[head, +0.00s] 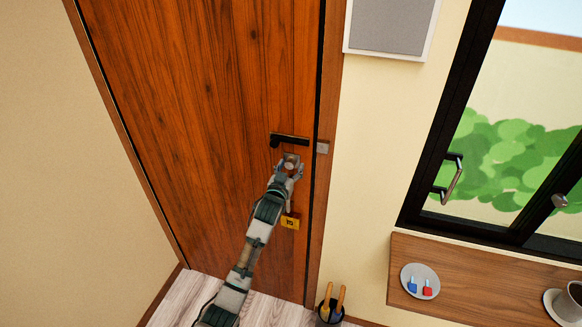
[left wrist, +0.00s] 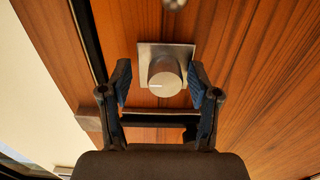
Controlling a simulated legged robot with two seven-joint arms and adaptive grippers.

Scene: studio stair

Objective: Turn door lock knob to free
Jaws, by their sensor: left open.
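A brown wooden door (head: 200,110) carries a lock knob, a silver cylinder on a square metal plate. In the left wrist view the lock knob (left wrist: 166,78) stands between the fingers, with a short pale line on its face. My left gripper (head: 290,169) is open, with one finger on each side of the knob; a gap shows between each finger and the knob. In the head view the gripper partly hides the knob and plate. A dark door handle (head: 289,139) is just above the plate. My right gripper is not in view.
A yellow tag (head: 290,222) hangs on the door below the gripper. A metal piece (head: 322,147) sits on the frame beside the handle. A wooden shelf (head: 480,285) holds a plate (head: 419,269) and a cup (head: 570,299) at right. A dark holder (head: 330,312) stands below.

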